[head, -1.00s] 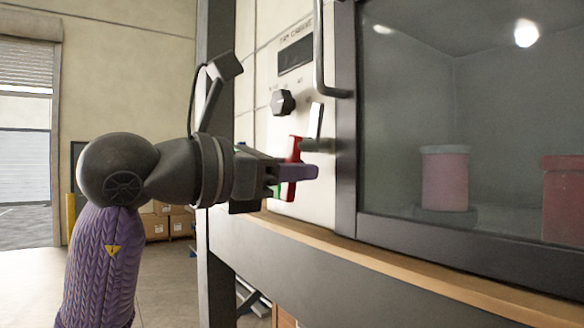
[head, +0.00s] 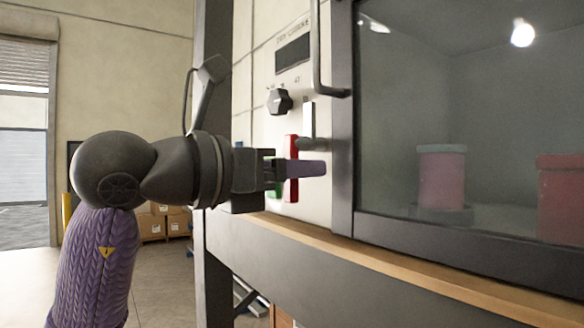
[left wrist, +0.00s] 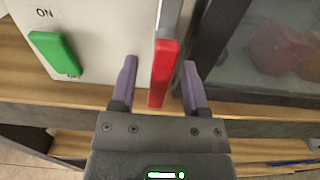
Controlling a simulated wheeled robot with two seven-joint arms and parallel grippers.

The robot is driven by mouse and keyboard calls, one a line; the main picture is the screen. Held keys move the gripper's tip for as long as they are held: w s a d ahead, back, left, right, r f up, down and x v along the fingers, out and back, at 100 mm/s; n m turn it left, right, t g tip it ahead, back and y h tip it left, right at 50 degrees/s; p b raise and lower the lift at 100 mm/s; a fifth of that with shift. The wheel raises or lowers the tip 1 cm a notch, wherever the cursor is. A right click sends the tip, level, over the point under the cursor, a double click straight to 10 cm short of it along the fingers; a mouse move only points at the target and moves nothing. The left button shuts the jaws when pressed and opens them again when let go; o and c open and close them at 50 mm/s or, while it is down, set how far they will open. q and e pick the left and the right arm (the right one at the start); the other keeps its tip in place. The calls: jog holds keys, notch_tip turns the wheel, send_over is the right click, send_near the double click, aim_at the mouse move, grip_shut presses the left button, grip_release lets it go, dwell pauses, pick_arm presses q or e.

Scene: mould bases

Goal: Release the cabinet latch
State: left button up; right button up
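A red handle (head: 291,168) hangs at the end of a grey metal lever (head: 312,144) on the cabinet's pale front panel, beside the dark door frame. In the left wrist view the red handle (left wrist: 162,75) lies between the two purple fingers of my left gripper (left wrist: 160,68), with a small gap on each side. In the head view my left gripper (head: 305,169) reaches in from the left, and a purple finger covers part of the handle. It is open and grips nothing. My right gripper is in neither view.
A green switch (left wrist: 54,53) marked ON sits left of the handle. A black knob (head: 279,101) and a dark display (head: 294,54) are above. A door bar (head: 318,55) runs beside the glass door (head: 400,120). A wooden ledge (head: 400,275) runs below; red canisters (head: 442,180) stand inside.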

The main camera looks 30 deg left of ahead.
pick_arm(q)
jog(key=shift+s+a, duration=0.1)
jog(key=shift+s, duration=0.1)
jog(key=b+v, duration=0.2)
jog(key=v, duration=0.7)
jog(key=shift+s+b, duration=0.25)
jog(key=shift+b, duration=0.1)
jog(key=shift+a, duration=0.1)
